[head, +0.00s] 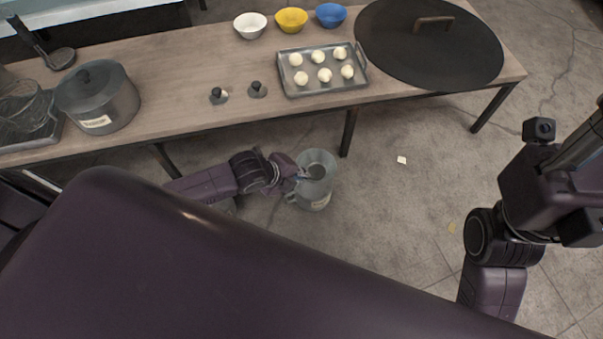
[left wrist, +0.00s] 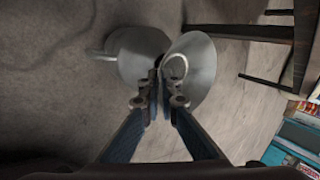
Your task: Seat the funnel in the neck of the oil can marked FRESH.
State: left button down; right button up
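A grey metal can (head: 314,200) with a side handle and a pale label stands on the floor in front of the table. The label is too small to read. It also shows in the left wrist view (left wrist: 135,50). The grey funnel (head: 318,159) appears over the can's top. Its wide cone shows on the right in the left wrist view (left wrist: 200,72). My left gripper (head: 298,176) is at the funnel's side, its fingers close together at the loop by the cone, seemingly shut on it. I cannot tell whether the spout is inside the neck.
The wooden table (head: 190,65) carries a lidded pot (head: 98,100), a tray (head: 325,88) of white balls, several bowls and a large round lid (head: 428,50). A table leg (head: 349,132) stands behind the can.

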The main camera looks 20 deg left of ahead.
pick_arm(q)
jog(key=c, duration=2.7)
grip_release()
jog(key=shift+f, duration=0.25)
jog(key=o, duration=0.6)
jog(key=v, duration=1.2)
jog(key=shift+d, duration=0.1)
